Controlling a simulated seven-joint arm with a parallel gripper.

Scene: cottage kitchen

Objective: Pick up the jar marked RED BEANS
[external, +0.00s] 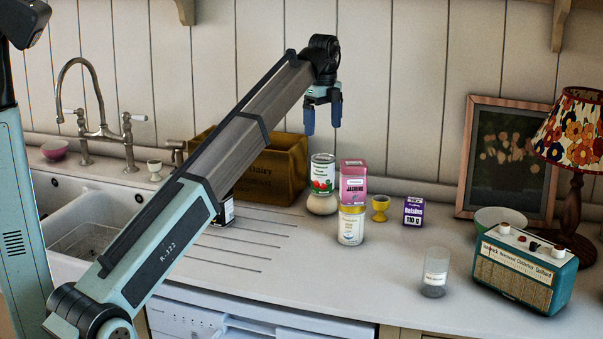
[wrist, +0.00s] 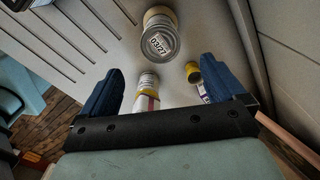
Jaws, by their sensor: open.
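No label reading RED BEANS is legible in either view. In the external view a jar with a yellow lid and a white label (external: 351,228) stands on the counter, in front of the pink Jasmine tin (external: 353,182). A clear glass jar with a pale label (external: 435,272) stands apart, further right. My gripper (external: 322,118) hangs above and behind the group, fingers pointing down, empty. In the wrist view my gripper (wrist: 155,95) has its blue fingers spread wide. A round can end stamped 03/27 (wrist: 160,40) shows beyond the fingers; I cannot tell which container it is.
A yellow egg cup (external: 380,207) and purple raisins box (external: 413,211) are right. A wooden crate (external: 285,165) stands behind; a radio (external: 525,270) is far right.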

